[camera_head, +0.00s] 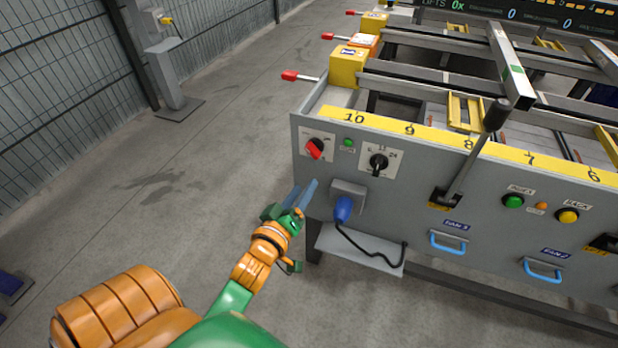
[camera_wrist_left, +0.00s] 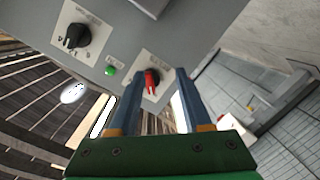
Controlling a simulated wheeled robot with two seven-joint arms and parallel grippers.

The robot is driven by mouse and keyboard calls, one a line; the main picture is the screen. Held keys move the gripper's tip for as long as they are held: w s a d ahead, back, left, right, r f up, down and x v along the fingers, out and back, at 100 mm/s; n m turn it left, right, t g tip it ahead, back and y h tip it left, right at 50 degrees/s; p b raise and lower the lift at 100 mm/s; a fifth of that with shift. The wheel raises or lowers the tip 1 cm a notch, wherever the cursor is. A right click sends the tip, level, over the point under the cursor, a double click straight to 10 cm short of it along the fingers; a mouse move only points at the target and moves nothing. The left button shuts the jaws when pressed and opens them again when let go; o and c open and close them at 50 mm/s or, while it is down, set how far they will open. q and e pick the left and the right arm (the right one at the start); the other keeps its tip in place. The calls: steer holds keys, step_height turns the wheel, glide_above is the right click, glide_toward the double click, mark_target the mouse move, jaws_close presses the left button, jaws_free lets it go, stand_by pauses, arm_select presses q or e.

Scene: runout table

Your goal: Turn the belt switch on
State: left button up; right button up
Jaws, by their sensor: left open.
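The likely belt switch is a red rotary knob (camera_head: 315,148) on a white plate at the left end of the grey table panel. Its label is too small to read. In the left wrist view the red knob (camera_wrist_left: 151,80) shows between the two fingers. My left gripper (camera_head: 304,194) is open and empty, just below and left of the knob in the head view, apart from it as far as I can tell. Its blue fingers also show in the left wrist view (camera_wrist_left: 158,100). My right gripper is not in view.
A green lamp (camera_head: 348,143) and a black rotary knob (camera_head: 378,163) sit right of the red knob. A blue plug (camera_head: 343,209) with a black cable sticks out below. A black-handled lever (camera_head: 476,150) projects farther right. Open floor lies left of the table.

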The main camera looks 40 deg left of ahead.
mark_target(312, 154)
arm_select(q)
steer(key=shift+n+t+y, duration=0.3)
steer(key=shift+n+t, duration=0.2)
steer(key=shift+t, duration=0.2)
steer(key=w+r, duration=0.1)
steer(key=w, duration=0.1)
steer(key=w+a+r, duration=0.1)
steer(key=w, duration=0.1)
steer(key=w+a+r, duration=0.1)
steer(key=w, duration=0.1)
steer(key=shift+w+a+r+b, duration=0.2)
steer(key=shift+r+b, duration=0.15)
jaws_close()
